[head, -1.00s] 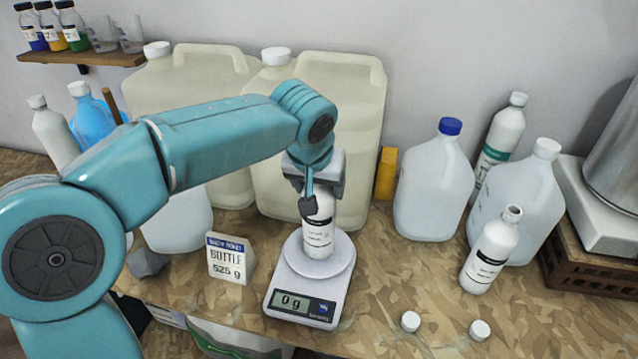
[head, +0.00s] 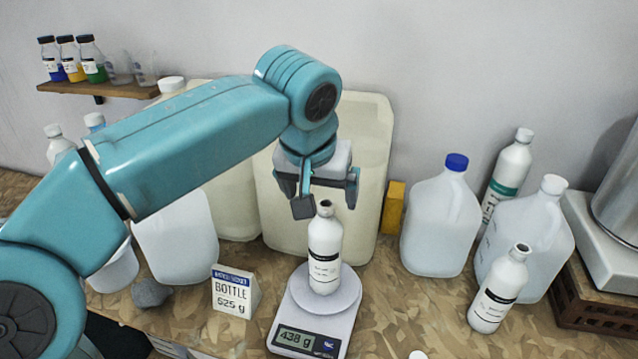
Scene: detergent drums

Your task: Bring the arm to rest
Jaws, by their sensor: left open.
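My left gripper (head: 326,198) is open and empty. The bottle stands upright on the pan of a small white scale (head: 316,312). The scale's display reads 438 g. My teal left arm comes in from the left and bends down over the scale. My right gripper is not in view.
A card (head: 235,291) reading "BOTTLE 525 g" stands left of the scale. Large cream canisters (head: 372,150) stand behind. To the right are a blue-capped jug (head: 440,222), another jug (head: 525,240) and an uncapped bottle (head: 497,290). A white cap (head: 418,355) lies at the front edge.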

